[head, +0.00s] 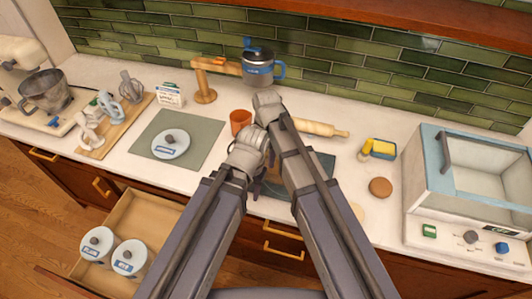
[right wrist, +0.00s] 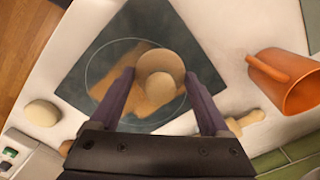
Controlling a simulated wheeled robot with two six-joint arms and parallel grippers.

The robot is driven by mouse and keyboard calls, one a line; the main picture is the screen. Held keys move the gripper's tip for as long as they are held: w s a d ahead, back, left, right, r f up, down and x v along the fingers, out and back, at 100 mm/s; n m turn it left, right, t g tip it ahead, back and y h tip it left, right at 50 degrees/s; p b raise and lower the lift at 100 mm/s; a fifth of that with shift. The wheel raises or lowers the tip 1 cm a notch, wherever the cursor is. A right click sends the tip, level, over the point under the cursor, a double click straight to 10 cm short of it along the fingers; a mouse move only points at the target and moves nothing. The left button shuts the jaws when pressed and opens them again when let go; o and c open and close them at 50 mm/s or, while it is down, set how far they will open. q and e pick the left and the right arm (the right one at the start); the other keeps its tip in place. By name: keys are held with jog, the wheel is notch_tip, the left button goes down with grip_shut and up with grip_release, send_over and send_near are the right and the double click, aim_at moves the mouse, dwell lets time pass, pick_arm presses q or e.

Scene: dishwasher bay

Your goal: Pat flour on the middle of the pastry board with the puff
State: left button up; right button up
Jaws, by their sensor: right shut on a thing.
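The pastry board (right wrist: 85,55) is a dark slate slab with a thin ring marked on it. A tan patch (right wrist: 150,110) lies inside the ring. My right gripper (right wrist: 163,95) is shut on the puff (right wrist: 160,62), a round beige pad with a knob, and holds it over the ringed middle. I cannot tell whether the puff touches the board. In the head view my arms cover most of the board (head: 325,163), and the puff cannot be made out.
An orange cup (head: 240,121) and a rolling pin (head: 322,128) stand close behind the board. A glass-fronted appliance (head: 470,180) is at right. A drawer (head: 135,212) stands open below.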

pick_arm(q)
jog(key=shift+r, duration=0.1)
pick_arm(e)
jog(key=shift+r, duration=0.1)
notch_tip(320, 180, up, 3)
jog(key=p, duration=0.3)
pick_arm(q)
notch_tip(320, 180, up, 3)
jog(key=shift+f, duration=0.1)
jog(key=shift+a, duration=0.1)
pick_arm(e)
jog(key=shift+a, duration=0.1)
